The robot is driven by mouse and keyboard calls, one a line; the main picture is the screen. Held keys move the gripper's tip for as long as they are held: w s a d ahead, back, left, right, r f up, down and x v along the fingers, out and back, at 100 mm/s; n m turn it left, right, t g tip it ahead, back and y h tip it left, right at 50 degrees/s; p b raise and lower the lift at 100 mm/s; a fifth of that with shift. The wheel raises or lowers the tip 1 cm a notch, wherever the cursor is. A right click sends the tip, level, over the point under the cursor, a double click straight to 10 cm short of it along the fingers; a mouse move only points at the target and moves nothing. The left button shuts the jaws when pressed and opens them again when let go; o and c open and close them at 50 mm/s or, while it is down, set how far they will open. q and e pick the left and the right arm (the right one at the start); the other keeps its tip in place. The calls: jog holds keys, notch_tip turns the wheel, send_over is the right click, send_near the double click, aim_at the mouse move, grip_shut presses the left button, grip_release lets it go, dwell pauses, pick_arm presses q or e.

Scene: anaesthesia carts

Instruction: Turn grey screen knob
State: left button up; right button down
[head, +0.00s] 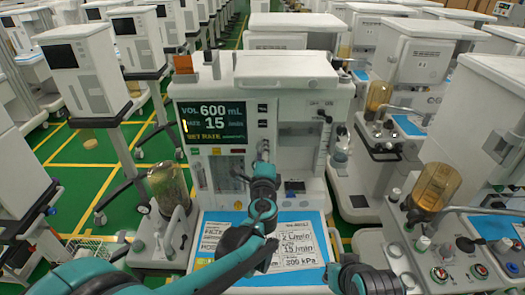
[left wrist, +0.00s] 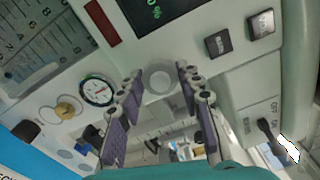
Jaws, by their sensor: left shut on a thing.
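The grey screen knob (left wrist: 160,78) is a round, pale grey dial on the cart's front panel, seen face-on in the left wrist view. My left gripper (left wrist: 160,76) has its fingers on both sides of it and is shut on it. In the head view my left gripper (head: 263,158) reaches the panel just right of the screen's lower corner and hides the knob. The dark screen (head: 212,122) shows VOL 600 mL, 15 /min and SET RATE.
Blue worktop with printed sheets (head: 297,246) lies below my left arm. In the left wrist view, two dark buttons (left wrist: 218,42), a round gauge (left wrist: 97,91) and a black ON/OFF lever (left wrist: 268,130) surround the knob. Other carts (head: 428,60) stand close on both sides.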

pick_arm(q)
jog(key=o, duration=1.1)
jog(key=shift+o, duration=0.2)
jog(key=s, duration=1.2)
